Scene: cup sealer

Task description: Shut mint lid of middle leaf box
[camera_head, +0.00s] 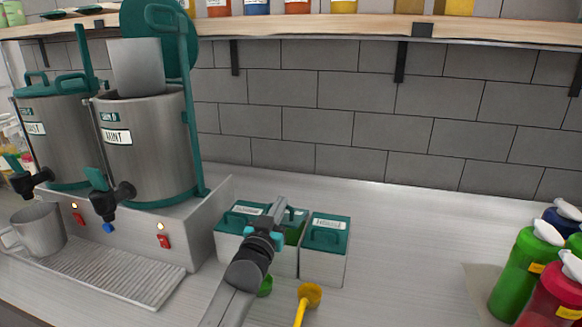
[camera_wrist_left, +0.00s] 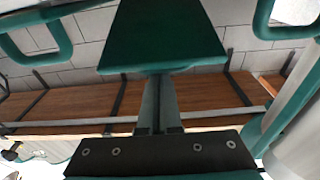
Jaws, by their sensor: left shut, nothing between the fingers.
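Three steel leaf boxes stand side by side on the counter in the head view. The middle box (camera_head: 289,263) is partly behind my left gripper (camera_head: 279,207), and green shows inside its opening. Its teal lid (camera_head: 299,215) appears raised at the back, mostly hidden by the gripper. In the left wrist view a teal lid panel (camera_wrist_left: 162,35) fills the top centre. My shut, empty left fingers (camera_wrist_left: 158,85) reach to its near edge; I cannot tell whether they touch it. My right gripper is not in view.
The left box (camera_head: 229,246) and right box (camera_head: 322,266) have teal lids down. A yellow scoop (camera_head: 309,294) and green scoop (camera_head: 265,287) lie in front. Steel dispensers (camera_head: 145,145) stand left, bottles (camera_head: 520,270) right. Counter between boxes and bottles is clear.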

